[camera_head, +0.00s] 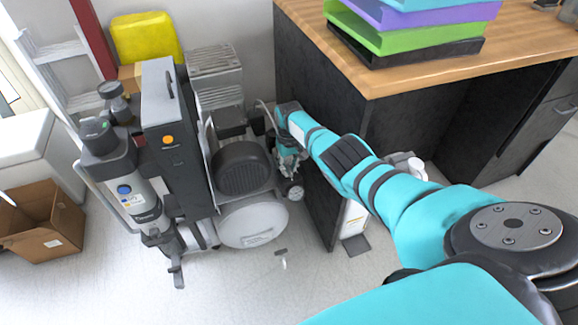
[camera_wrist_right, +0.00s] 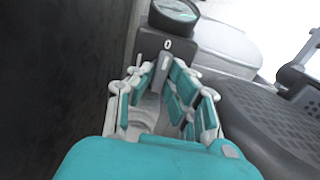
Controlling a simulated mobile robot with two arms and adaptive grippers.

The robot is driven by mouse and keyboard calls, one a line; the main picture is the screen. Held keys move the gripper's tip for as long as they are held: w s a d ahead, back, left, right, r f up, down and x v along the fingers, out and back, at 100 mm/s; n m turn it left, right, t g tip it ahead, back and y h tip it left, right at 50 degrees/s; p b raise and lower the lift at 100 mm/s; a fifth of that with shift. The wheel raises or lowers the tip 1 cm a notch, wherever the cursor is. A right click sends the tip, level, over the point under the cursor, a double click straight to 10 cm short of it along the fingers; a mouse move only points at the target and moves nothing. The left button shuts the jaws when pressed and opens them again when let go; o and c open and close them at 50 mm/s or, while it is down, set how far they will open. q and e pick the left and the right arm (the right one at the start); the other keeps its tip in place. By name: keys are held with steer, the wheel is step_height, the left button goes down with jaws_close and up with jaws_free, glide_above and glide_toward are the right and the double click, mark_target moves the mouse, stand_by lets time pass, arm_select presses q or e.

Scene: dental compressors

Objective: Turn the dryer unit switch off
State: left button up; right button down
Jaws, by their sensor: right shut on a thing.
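The dryer unit (camera_head: 167,130) is a tall dark grey cabinet with an orange button, joined to the compressor (camera_head: 243,168). In the right wrist view, a dark switch box (camera_wrist_right: 180,46) carries a white "0" mark. A light grey switch lever (camera_wrist_right: 163,68) stands below the mark, between my fingertips. My right gripper (camera_head: 290,160) reaches down between the compressor and the desk side. In the right wrist view, my right gripper (camera_wrist_right: 165,78) is shut on the switch lever. The fingers partly hide the lever. My left gripper is in neither view.
A round gauge (camera_wrist_right: 174,14) sits just beyond the switch box. The black desk side (camera_head: 325,150) stands close beside my right gripper. A white tank (camera_head: 253,222) lies below the compressor. A cardboard box (camera_head: 40,220) is on the floor at left. The front floor is mostly clear.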

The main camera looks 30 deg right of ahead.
mark_target(289, 168)
steer(key=c, duration=1.3)
jaws_free()
step_height(289, 168, up, 12)
